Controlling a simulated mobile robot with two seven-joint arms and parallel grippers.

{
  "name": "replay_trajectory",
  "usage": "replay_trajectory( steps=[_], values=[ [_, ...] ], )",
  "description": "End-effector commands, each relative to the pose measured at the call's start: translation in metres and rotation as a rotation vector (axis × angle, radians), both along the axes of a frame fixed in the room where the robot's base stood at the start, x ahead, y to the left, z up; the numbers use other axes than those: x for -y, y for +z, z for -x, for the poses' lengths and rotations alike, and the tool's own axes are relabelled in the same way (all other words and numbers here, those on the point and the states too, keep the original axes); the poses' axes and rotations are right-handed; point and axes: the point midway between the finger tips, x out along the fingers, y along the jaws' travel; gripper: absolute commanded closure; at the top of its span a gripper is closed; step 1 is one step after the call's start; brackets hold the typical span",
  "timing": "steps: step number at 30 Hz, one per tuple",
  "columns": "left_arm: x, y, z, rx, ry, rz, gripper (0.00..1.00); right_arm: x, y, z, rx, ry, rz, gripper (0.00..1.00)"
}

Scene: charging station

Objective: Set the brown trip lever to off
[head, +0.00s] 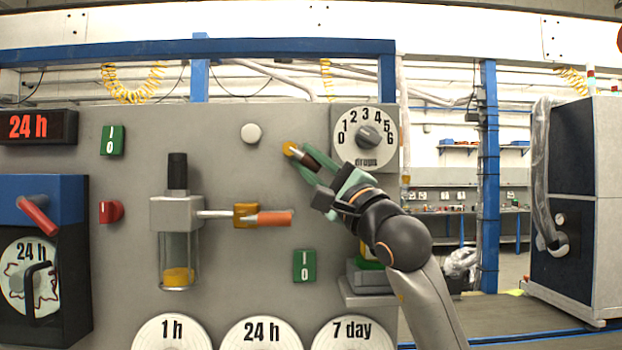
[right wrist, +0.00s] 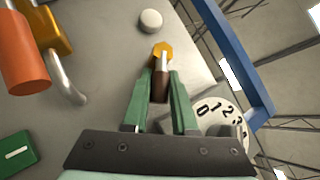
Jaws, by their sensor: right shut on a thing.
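The brown trip lever has a yellow hex base (head: 290,148) on the grey panel, left of the drops dial. Its metal shaft and brown handle (head: 311,158) point to the lower right in the head view. My right gripper (head: 306,163) is shut on the brown handle, with a green finger on either side. In the right wrist view the handle (right wrist: 161,88) lies between the two fingers (right wrist: 162,90), with the metal shaft and yellow base beyond the tips. The fingers hide part of the handle in the head view. My left gripper is not in view.
The drops dial (head: 364,139) is close beside my right gripper. A white round knob (head: 251,133) is left of the lever. An orange-handled lever (head: 268,218) sticks out below, by a glass oiler (head: 178,250). A green switch (head: 304,266) sits lower down.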

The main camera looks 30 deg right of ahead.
Motion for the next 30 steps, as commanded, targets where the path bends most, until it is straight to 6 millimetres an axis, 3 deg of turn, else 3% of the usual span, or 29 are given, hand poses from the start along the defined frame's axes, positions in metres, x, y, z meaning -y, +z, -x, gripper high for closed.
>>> replay_trajectory(
  steps=[5,17,18,26,30],
  values=[
    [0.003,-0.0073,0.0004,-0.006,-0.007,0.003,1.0,-0.001,-0.003,-0.001,0.017,0.0,-0.032,1.0],
    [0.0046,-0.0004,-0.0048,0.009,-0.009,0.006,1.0,-0.0008,-0.0017,-0.0012,0.02,0.0,-0.038,1.0],
    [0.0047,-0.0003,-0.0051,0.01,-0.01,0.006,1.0,-0.0008,-0.0018,-0.0011,0.02,0.0,-0.038,0.73],
    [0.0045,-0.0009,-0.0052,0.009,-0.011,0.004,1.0,-0.0007,-0.0016,-0.001,0.021,-0.001,-0.037,0.44],
    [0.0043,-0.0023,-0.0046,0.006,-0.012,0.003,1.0,-0.0008,-0.0015,-0.0008,0.021,0.0,-0.037,0.44]
  ],
)
